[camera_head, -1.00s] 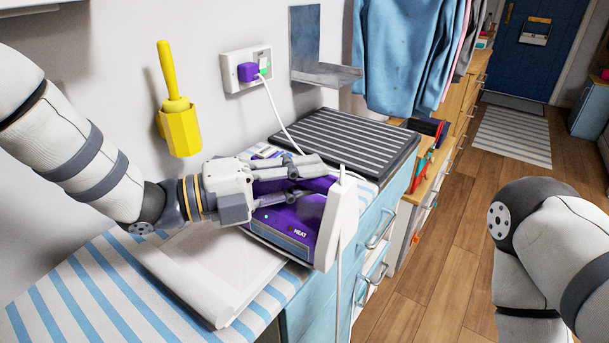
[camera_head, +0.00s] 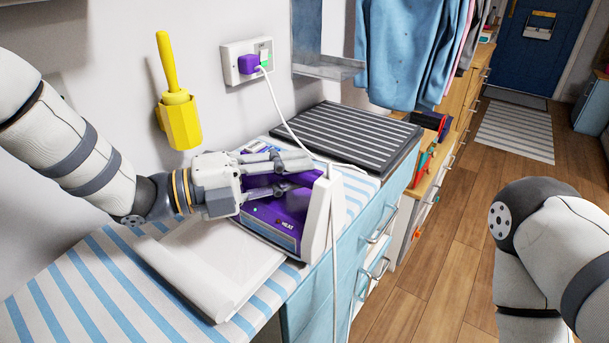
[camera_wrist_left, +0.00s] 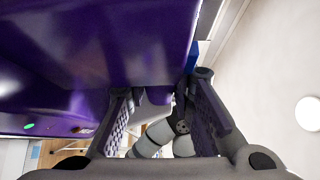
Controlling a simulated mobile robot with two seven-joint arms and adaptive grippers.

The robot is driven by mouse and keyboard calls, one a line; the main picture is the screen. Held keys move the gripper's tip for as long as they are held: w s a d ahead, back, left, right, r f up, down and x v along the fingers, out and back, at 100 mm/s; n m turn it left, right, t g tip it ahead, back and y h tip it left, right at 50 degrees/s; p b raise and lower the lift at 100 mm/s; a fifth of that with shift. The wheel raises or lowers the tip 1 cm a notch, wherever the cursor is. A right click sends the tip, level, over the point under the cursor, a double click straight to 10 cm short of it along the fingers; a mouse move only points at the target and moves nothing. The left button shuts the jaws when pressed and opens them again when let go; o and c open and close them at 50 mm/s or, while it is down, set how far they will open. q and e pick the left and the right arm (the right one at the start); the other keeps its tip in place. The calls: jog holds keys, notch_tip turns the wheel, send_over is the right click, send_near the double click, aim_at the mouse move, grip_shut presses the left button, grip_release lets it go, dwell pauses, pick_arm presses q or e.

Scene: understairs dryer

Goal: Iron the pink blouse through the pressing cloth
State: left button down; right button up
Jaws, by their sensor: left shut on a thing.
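The purple and white iron (camera_head: 280,223), marked HEAT, is at the far end of the striped board, its white heel facing the front right. My left gripper (camera_head: 290,178) is shut on it from the left; in the left wrist view its purple body (camera_wrist_left: 100,45) fills the upper left. The white pressing cloth (camera_head: 215,265) lies on the board in front of the iron. The iron overlaps the cloth's far right edge in the picture; I cannot tell whether they touch. No pink blouse shows on the board; anything under the cloth is hidden. My right gripper is out of view.
A white cord runs from the iron to the purple plug (camera_head: 248,64) at the wall. A dark ribbed mat (camera_head: 350,135) lies beyond the iron. A yellow holder (camera_head: 180,120) hangs on the wall. The striped board (camera_head: 90,290) is bare at the near left.

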pick_arm(q)
jog(key=shift+w+a+r, duration=0.15)
jog(key=shift+w+a, duration=0.55)
jog(key=shift+a, duration=0.3)
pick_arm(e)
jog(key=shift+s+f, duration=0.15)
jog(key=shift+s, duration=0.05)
pick_arm(q)
jog(key=shift+w+a+f, duration=0.2)
jog(key=shift+a, duration=0.1)
jog(key=s+d, duration=0.1)
jog(key=s+d+p, duration=0.1)
jog(key=d, duration=0.1)
jog(key=shift+s+d+r, duration=0.2)
jog(key=shift+s+d, duration=0.1)
jog(key=shift+s, duration=0.05)
jog(key=shift+s+d+f, duration=0.15)
jog(key=shift+d, duration=0.15)
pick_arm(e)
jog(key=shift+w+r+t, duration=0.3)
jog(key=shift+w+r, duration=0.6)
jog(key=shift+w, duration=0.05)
pick_arm(q)
jog(key=shift+s+d+r+p, duration=0.15)
jog(key=shift+d+r+p, duration=0.1)
jog(key=shift+p, duration=0.1)
jog(key=shift+d+f, duration=0.1)
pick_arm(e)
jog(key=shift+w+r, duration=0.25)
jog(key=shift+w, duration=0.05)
